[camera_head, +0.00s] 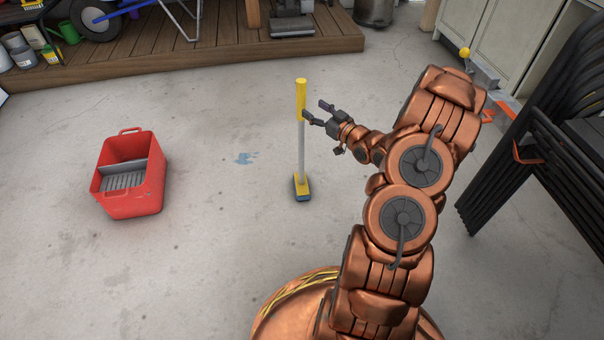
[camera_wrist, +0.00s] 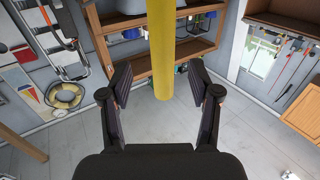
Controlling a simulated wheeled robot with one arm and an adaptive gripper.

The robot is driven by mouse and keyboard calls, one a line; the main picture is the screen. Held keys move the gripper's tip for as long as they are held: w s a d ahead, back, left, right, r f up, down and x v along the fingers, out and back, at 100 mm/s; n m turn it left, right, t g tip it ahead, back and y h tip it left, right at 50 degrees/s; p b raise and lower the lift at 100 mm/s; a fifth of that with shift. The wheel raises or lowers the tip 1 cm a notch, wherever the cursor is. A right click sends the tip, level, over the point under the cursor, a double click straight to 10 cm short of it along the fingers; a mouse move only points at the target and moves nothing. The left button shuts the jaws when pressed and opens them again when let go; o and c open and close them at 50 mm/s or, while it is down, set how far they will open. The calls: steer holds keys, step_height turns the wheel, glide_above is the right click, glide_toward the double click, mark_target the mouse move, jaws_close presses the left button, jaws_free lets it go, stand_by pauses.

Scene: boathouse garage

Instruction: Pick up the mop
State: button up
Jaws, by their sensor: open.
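The mop (camera_head: 301,148) stands upright on the concrete floor in the head view. It has a yellow upper grip, a pale grey shaft and a yellow and dark head at the floor. My gripper (camera_head: 314,112) is open at the height of the yellow grip, just right of it in the head view. In the wrist view, the mop's yellow grip (camera_wrist: 162,60) hangs in the upper middle, and my gripper's fingers (camera_wrist: 160,95) are spread on either side of its lower end. I cannot tell whether either finger touches it.
A red mop bucket (camera_head: 130,175) with a grey wringer stands to the left. Stacked black chairs (camera_head: 540,140) stand at the right. A wooden deck (camera_head: 180,48) with a wheelbarrow and cans lies at the back. The floor around the mop is clear.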

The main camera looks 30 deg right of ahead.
mark_target(304, 105)
steer(key=shift+w+a+f+b, duration=0.1)
steer(key=shift+w+a+b, duration=0.25)
steer(key=shift+w, duration=0.5)
steer(key=shift+w+a+f+b, duration=0.1)
steer(key=shift+w+b, duration=0.45)
steer(key=shift+w, duration=0.3)
steer(key=shift+w+a+f+b, duration=0.1)
steer(key=shift+w+a+b, duration=0.25)
steer(key=shift+w, duration=0.5)
steer(key=shift+w+d+r, duration=0.1)
steer(key=shift+w+r, duration=0.05)
steer(key=shift+w, duration=0.45)
steer(key=shift+c, duration=0.3)
jaws_close()
